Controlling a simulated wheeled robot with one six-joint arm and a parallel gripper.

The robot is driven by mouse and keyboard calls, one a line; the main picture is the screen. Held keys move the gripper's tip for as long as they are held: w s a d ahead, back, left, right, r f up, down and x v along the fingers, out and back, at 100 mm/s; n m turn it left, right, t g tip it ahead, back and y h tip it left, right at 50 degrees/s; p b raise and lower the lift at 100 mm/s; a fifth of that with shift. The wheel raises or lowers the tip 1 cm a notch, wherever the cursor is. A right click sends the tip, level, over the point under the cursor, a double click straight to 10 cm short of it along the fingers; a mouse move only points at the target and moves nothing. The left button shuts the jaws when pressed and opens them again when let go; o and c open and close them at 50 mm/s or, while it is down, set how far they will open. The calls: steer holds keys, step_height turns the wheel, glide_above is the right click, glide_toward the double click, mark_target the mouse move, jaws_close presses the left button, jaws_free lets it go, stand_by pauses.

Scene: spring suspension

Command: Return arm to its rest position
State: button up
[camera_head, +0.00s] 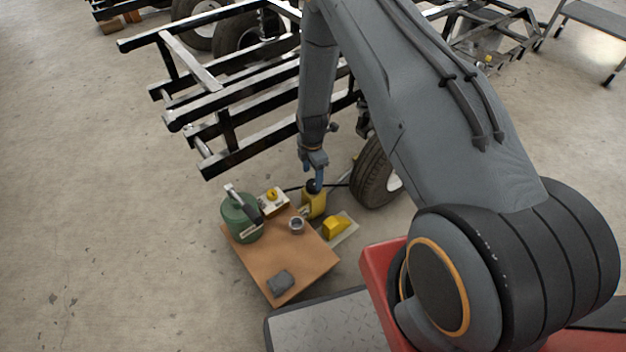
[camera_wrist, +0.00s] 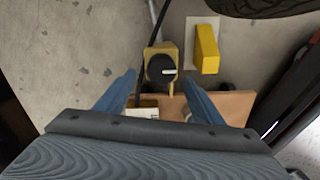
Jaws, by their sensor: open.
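My gripper (camera_head: 316,180) reaches down over the far edge of a brown board, close to a yellow device with a black round top (camera_head: 314,200). In the wrist view the two blue fingers of my gripper (camera_wrist: 162,92) are spread apart. The yellow device (camera_wrist: 162,68) shows beyond and between them, with its black top facing the camera. Nothing shows held between the fingers. I cannot tell from these views how far the fingertips are above the device.
The board (camera_head: 300,262) carries a green canister (camera_head: 240,220), a small round cup (camera_head: 296,225) and a grey block (camera_head: 281,282). A yellow wedge (camera_head: 336,227) lies right. A black frame (camera_head: 215,110) and tire (camera_head: 372,172) stand close behind. Floor at left is clear.

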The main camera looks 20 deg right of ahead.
steer(key=shift+r, duration=1.15)
